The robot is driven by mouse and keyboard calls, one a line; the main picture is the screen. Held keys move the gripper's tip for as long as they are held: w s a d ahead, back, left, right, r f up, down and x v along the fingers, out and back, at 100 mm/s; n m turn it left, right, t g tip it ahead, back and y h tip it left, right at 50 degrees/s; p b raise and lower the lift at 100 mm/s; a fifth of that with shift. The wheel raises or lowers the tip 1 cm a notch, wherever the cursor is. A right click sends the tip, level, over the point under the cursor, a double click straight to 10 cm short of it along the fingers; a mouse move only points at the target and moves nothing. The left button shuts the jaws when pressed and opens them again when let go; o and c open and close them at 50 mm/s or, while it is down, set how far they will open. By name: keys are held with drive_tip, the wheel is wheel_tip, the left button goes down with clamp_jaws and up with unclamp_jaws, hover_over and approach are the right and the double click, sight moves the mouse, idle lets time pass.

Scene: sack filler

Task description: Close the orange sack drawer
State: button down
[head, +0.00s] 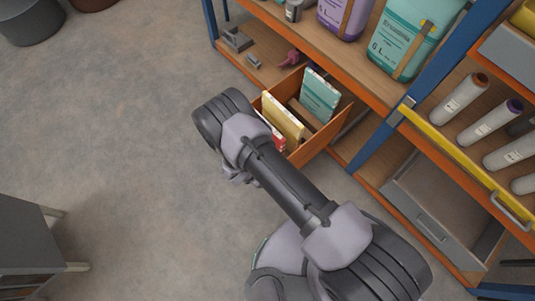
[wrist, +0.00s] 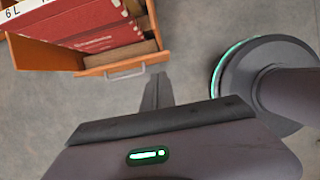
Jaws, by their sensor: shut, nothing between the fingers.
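The orange sack drawer (head: 326,133) stands pulled out of the shelf in the head view, with upright yellow, red and teal packets inside. In the wrist view the drawer's orange front (wrist: 122,62) is at the upper left, with a grey bar handle (wrist: 125,73). My gripper (wrist: 158,78) is shut and empty, its tips just right of the handle in the picture. I cannot tell whether they touch the drawer. In the head view my arm hides the drawer's front and most of the gripper.
A grey drawer (head: 428,205) also stands out at the lower right. Above it is a yellow-edged drawer (head: 450,150) with several tubes. Large teal (head: 410,40) and purple (head: 345,15) containers stand on the shelf. A grey cabinet (head: 25,235) is at the lower left. The floor between is clear.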

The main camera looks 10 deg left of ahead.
drive_tip(key=w+d+f+b, duration=0.5)
drive_tip(key=f, duration=0.2)
drive_tip(key=shift+f, duration=0.4)
drive_tip(key=shift+w, duration=0.25)
